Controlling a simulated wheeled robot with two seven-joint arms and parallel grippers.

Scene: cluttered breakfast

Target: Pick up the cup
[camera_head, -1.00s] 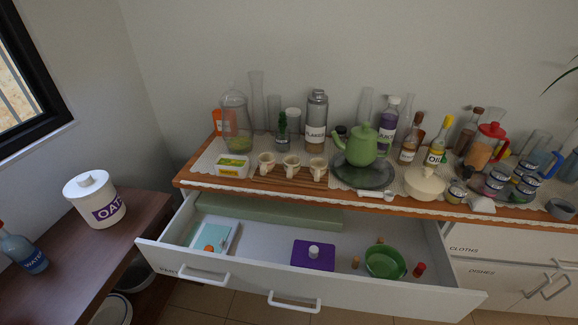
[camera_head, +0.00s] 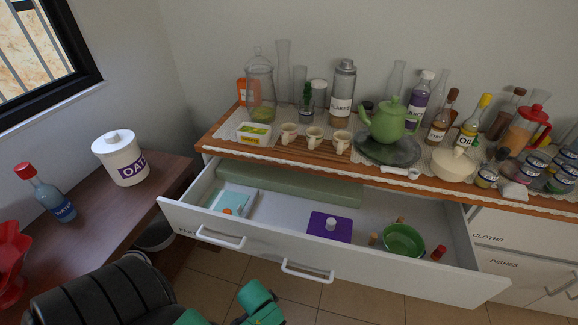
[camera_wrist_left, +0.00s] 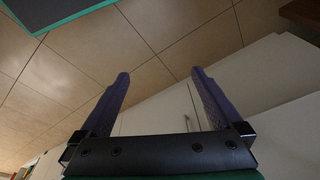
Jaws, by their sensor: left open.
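Three small cream cups stand in a row on a striped wooden board on the counter in the head view: a left cup (camera_head: 289,133), a middle cup (camera_head: 314,138) and a right cup (camera_head: 341,142). They are upright. My left gripper shows in the left wrist view (camera_wrist_left: 155,85), open and empty, its two dark fingers apart over floor tiles and white cabinet fronts. My left arm comes in at the bottom of the head view, well short of the cups. My right gripper is not in view.
The white drawer (camera_head: 330,265) stands open below the counter. It holds a purple box (camera_head: 322,230) and a green bowl (camera_head: 403,241). A green teapot (camera_head: 388,121) is right of the cups, a butter dish (camera_head: 253,133) left. Glass jars crowd behind.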

